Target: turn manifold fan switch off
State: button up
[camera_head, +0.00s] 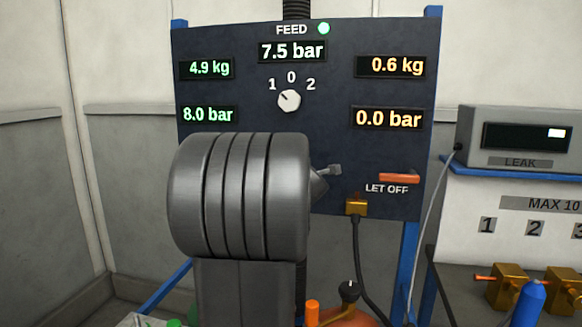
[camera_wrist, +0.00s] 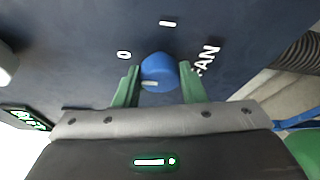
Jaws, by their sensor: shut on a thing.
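The fan switch is a round blue knob (camera_wrist: 158,75) on the dark panel in the wrist view. Part of the word FAN (camera_wrist: 206,60) shows at its right. A white 0 mark (camera_wrist: 124,55) is at its upper left and a white bar mark (camera_wrist: 168,23) is above it. A short white line is on the knob's lower left; I cannot tell which mark it lines up with. My gripper (camera_wrist: 158,70) has its two green fingers on either side of the knob, shut on it. In the head view my grey arm hides the knob and gripper.
The dark panel (camera_head: 230,50) carries several displays, a FEED dial (camera_head: 289,100) and an orange LET OFF lever (camera_head: 399,178). A brass fitting (camera_head: 357,206) with a black hose hangs below. The LEAK box (camera_head: 518,138) stands at right above brass valves (camera_head: 508,287) and a blue bottle (camera_head: 530,303).

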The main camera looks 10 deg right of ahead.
dwell(0.4)
jog(key=o, duration=1)
jog(key=s+r+p, duration=0.1)
jog(key=s+p, duration=0.1)
jog(key=s, duration=1.1)
jog(key=shift+s+a+r, duration=0.15)
jog(key=shift+s+r, duration=0.05)
jog(key=shift+s, duration=0.15)
jog(key=w+f+b, duration=0.1)
jog(key=w+b, duration=0.1)
jog(key=w, duration=1.1)
jog(key=shift+w+f, duration=0.2)
jog(key=shift+w, duration=0.2)
jog(key=shift+s, duration=0.1)
